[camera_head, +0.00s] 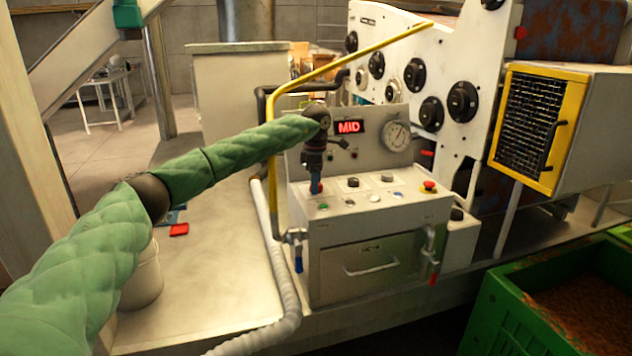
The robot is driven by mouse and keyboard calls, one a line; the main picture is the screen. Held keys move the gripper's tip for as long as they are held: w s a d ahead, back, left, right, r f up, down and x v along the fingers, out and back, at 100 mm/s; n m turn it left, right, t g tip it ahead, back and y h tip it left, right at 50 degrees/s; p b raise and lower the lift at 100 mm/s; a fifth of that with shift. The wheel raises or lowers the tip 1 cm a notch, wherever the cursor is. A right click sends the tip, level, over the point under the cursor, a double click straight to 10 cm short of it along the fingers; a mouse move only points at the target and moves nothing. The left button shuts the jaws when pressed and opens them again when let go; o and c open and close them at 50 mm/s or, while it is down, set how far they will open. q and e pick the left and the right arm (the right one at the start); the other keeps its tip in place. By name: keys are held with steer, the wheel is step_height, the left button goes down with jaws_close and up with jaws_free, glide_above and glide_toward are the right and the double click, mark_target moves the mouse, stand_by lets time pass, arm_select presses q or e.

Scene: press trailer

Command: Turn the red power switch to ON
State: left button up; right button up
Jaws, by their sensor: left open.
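The control box (370,222) stands in the middle, with a sloping top of small buttons and knobs. My left arm, in a green padded sleeve, reaches to it from the left. My left gripper (316,184) points down over the left end of this top and is open. A little red and blue shows at its fingertips. The gripper covers that spot, so I cannot tell whether the power switch is there, how it is set, or whether the fingers touch it. A red mushroom-shaped button (429,186) is at the right end. My right gripper is not in view.
A red "MID" display (349,127) and a round gauge (396,136) are on the upright panel behind. A yellow pipe (274,180) runs up beside the box. A grey hose (277,270) lies left of it. A green crate (505,310) stands at the lower right.

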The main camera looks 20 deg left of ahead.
arm_select(q)
steer(key=shift+r, duration=0.25)
step_height(320, 180, up, 4)
steer(key=shift+f+b, duration=0.2)
steer(key=shift+b, duration=0.5)
step_height(320, 180, up, 2)
steer(key=shift+r, duration=0.2)
steer(key=shift+r+b, duration=0.35)
steer(key=shift+r, duration=0.25)
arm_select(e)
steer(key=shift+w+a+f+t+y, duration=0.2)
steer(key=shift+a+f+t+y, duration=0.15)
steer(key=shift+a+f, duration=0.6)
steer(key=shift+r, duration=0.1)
